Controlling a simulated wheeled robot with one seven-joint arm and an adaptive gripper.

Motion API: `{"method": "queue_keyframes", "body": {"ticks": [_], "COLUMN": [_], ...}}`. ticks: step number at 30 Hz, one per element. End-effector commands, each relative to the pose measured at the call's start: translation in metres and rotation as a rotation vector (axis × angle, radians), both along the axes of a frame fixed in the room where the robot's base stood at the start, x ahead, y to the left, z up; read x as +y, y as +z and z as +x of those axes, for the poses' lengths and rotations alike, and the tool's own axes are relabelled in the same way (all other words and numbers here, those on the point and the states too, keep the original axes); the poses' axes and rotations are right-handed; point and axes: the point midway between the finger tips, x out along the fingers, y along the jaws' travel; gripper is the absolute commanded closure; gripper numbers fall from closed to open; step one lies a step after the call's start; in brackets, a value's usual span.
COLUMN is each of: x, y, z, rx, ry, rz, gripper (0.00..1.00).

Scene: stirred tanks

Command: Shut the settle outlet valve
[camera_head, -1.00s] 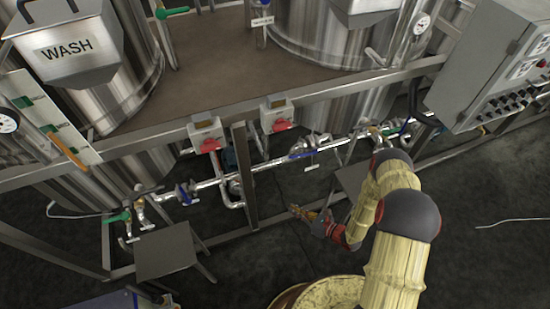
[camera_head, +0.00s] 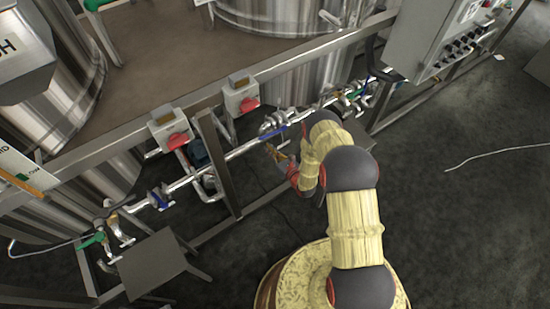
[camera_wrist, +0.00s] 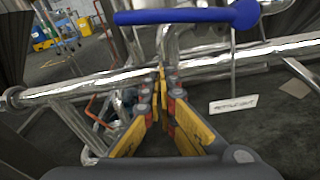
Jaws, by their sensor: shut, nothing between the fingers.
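The blue lever handle (camera_wrist: 185,15) crosses the top of the wrist view, above the steel pipe and roughly along it. A white tag (camera_wrist: 233,104) hangs below its right end; its small text seems to read "SETTLE OUT". In the head view a blue handle (camera_head: 272,132) sits on the long pipe behind the frame rail. My gripper (camera_wrist: 160,76) has its yellow fingers together and empty, its tips before the pipe and below the handle. I see no clear contact. In the head view my gripper (camera_head: 272,150) is just in front of that valve, partly hidden by my arm.
A second blue-handled valve (camera_head: 159,199) is farther left on the pipe (camera_head: 240,152). A grey stool (camera_head: 155,262) stands lower left. A control cabinet (camera_head: 425,40) is upper right. Floor at right is mostly clear.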

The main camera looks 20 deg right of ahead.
Motion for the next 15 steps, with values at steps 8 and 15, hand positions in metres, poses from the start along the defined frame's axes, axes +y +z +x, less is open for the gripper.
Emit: {"method": "queue_keyframes", "body": {"ticks": [8,15], "x": [-0.002,-0.005], "y": [0.023,0.036], "z": [0.009,0.007], "rx": [0.0,0.0], "ry": [-0.001,0.0], "rz": [0.0,0.0], "gripper": [1.0,1.0]}}
